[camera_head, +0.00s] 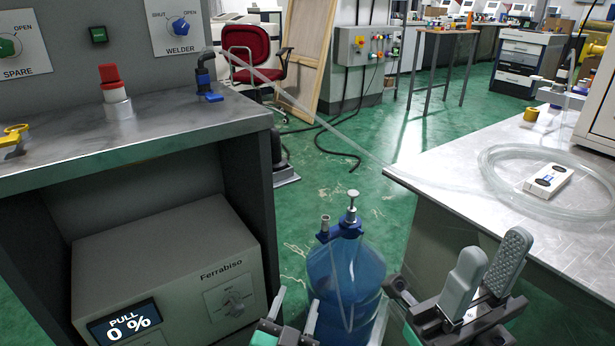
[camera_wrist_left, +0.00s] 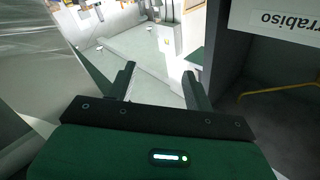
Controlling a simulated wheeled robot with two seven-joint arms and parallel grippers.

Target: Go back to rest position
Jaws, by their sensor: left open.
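My left gripper (camera_head: 295,308) is low at the bottom centre of the head view, left of the blue water bottle (camera_head: 345,270). Its fingers are apart with nothing between them. In the left wrist view, the left gripper (camera_wrist_left: 160,82) also shows open and empty, over a pale floor area. My right gripper (camera_head: 495,252) is at the lower right of the head view, in front of the metal table. Its two grey fingers point up with a gap between them and hold nothing.
A grey bench (camera_head: 150,126) with a Ferrabiso box (camera_head: 170,262) below stands left. A metal table (camera_head: 450,166) with a coiled clear hose (camera_head: 500,178) and a white device (camera_head: 547,180) stands right. A red chair (camera_head: 247,52) is behind; green floor (camera_head: 330,190) lies between.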

